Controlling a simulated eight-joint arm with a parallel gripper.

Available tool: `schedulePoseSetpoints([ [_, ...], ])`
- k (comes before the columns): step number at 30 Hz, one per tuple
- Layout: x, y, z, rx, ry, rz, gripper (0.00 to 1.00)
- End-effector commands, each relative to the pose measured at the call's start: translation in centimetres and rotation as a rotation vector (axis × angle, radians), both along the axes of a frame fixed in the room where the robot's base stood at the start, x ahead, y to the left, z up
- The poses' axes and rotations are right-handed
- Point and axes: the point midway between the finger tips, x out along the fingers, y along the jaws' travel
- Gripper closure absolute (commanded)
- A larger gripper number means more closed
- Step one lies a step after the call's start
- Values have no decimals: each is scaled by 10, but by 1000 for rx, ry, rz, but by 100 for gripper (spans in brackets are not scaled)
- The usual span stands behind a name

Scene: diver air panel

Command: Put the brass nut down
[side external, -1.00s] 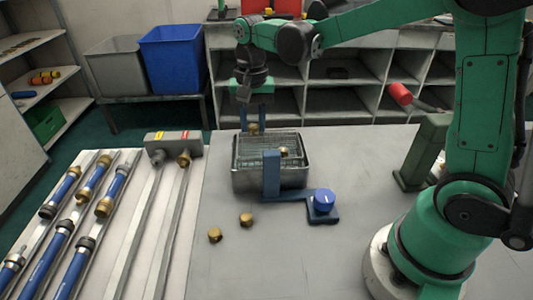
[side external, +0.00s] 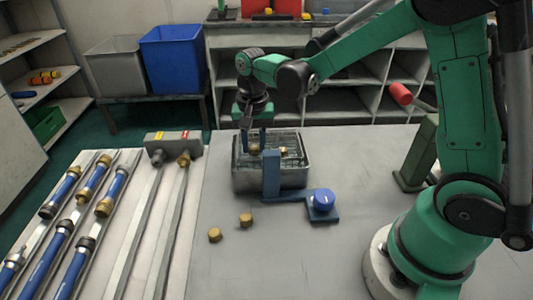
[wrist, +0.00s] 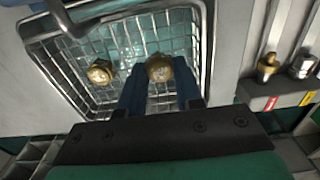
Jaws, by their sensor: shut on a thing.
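My gripper (side external: 253,146) has blue fingers pointing down over the left part of the wire basket (side external: 256,184). It is shut on a brass nut (wrist: 159,68), which shows between the fingertips in the wrist view. The held nut is over or inside the basket; I cannot tell whether it touches the mesh floor. A second brass nut (wrist: 100,71) lies in the basket to the left in the wrist view; it also shows right of the gripper in the side view (side external: 284,152). Two more brass nuts, one nearer (side external: 214,235) and one farther (side external: 246,220), lie on the grey table.
A blue bracket with a blue knob (side external: 323,201) stands against the basket's front. A grey block with hose fittings (side external: 173,144) and racks of blue hoses (side external: 60,240) lie to the left. The table's front middle is clear.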

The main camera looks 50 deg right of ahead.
Motion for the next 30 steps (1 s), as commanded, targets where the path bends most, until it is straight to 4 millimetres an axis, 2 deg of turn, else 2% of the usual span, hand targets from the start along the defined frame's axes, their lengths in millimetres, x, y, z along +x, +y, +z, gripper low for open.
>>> schedulePoseSetpoints([
  [5,0,0,-3,0,0,0,100],
  [6,0,0,-3,0,0,0,62],
  [7,0,0,-3,0,0,0,57],
  [16,0,0,-2,0,0,0,57],
  [20,0,0,7,0,0,0,57],
  [23,0,0,22,0,0,0,57],
  [30,-1,0,73,1,1,0,57],
])
